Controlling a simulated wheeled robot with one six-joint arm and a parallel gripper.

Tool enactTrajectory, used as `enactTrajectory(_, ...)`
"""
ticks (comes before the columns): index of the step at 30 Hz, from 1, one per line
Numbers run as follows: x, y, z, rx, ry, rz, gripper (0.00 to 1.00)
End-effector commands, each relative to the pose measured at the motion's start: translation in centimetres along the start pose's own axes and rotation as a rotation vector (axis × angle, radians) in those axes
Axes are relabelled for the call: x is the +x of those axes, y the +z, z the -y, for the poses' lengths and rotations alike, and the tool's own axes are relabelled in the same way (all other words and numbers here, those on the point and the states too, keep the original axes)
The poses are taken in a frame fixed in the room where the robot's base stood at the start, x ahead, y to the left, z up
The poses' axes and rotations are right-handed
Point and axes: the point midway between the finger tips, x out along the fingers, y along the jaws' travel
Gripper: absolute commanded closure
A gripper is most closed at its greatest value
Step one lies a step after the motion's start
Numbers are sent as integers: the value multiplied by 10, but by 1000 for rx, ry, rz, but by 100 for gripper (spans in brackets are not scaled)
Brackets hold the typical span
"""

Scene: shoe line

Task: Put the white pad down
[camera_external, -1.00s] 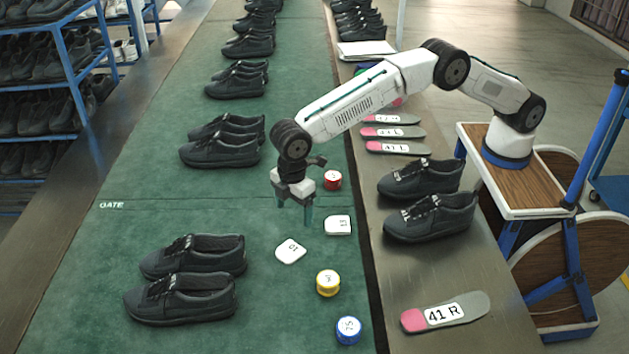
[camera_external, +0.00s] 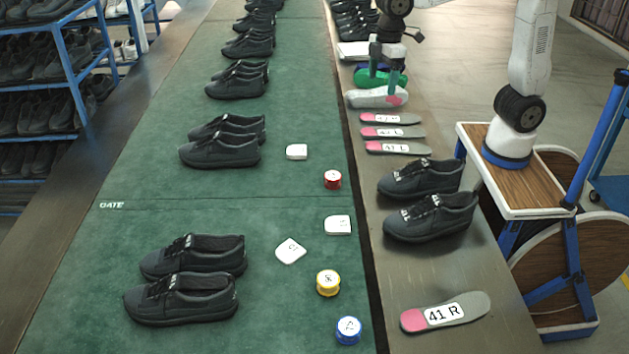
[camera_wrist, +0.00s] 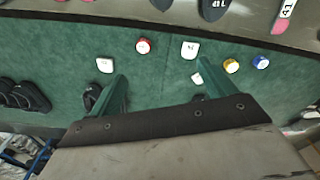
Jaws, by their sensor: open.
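Three white pads lie flat on the green belt. One white pad (camera_external: 297,152) is beyond the gate line, and it also shows in the wrist view (camera_wrist: 104,64). A second white pad (camera_external: 338,224) is near the belt's right edge, and it shows in the wrist view (camera_wrist: 190,49). A third white pad (camera_external: 290,250), turned cornerwise, lies left of and nearer than the second; the wrist view shows it (camera_wrist: 197,78) close to a finger. My gripper (camera_external: 384,74) is open and empty, over the far part of the right-hand bench, apart from every pad.
Red (camera_external: 333,180), yellow (camera_external: 328,283) and blue (camera_external: 348,330) tins stand on the belt. Black shoes stand in pairs on belt and bench. The belt's middle has free room.

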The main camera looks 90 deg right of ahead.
Motion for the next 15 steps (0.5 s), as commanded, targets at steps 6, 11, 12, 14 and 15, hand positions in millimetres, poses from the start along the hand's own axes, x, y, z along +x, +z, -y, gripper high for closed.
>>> enactTrajectory(6,-18,129,-6,136,10,-24,17)
enactTrajectory(11,-5,215,0,231,16,-37,17)
enactTrajectory(12,1,234,2,254,17,-39,17)
enactTrajectory(14,10,259,6,283,19,-43,17)
enactTrajectory(15,16,273,9,301,20,-46,17)
